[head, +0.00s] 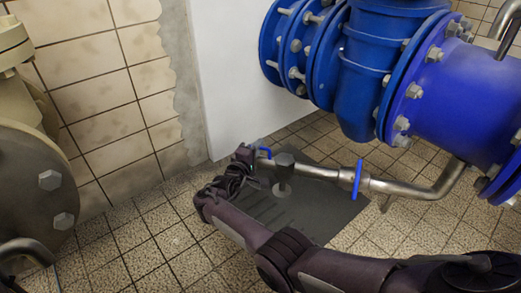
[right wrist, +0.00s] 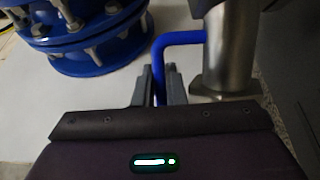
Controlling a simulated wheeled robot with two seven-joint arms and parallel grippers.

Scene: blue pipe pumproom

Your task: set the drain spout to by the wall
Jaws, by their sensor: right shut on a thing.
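The drain spout appears to be the steel pipe (head: 320,172) running low from the blue pipework past a blue handle (head: 357,180) towards the wall at left. My right gripper (head: 250,154) is there, beside the white wall block. In the right wrist view, its jaws (right wrist: 159,88) are shut on the blue bent rod (right wrist: 180,38), beside a steel cylinder (right wrist: 226,50). My arm hides part of the floor. My left gripper is not in view.
Large blue flanged pipework (head: 350,70) fills the upper right. A white wall block (head: 235,75) and a tiled wall (head: 105,70) stand behind. A beige flanged pipe (head: 30,170) is at left. A dark plate (head: 320,215) lies on the tiled floor.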

